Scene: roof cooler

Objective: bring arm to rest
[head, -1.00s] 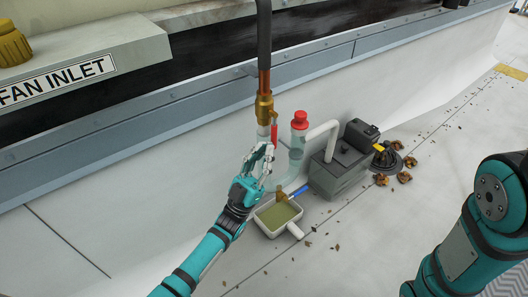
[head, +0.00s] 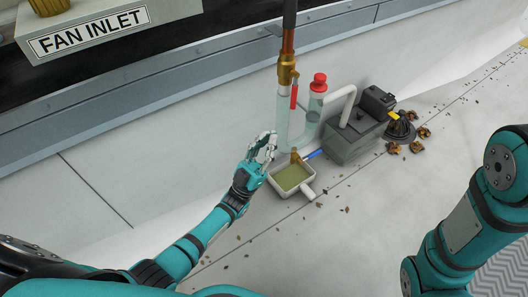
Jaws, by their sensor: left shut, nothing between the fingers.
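My left arm (head: 185,255) reaches in from the lower left. Its gripper (head: 265,142) is shut and empty, in front of and a little left of the clear pipework, above the left edge of the white tray. My right arm (head: 465,225) shows as a bent teal and grey link at the right edge. Its gripper is out of the frame.
A clear trap pipe (head: 283,110) with a red-handled brass valve (head: 287,72) and a red cap (head: 319,82) stands ahead. A white tray (head: 308,190) holds greenish liquid. A grey pump box (head: 352,138), a drain (head: 400,128) and brown leaf clumps (head: 416,147) lie right. The left floor is clear.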

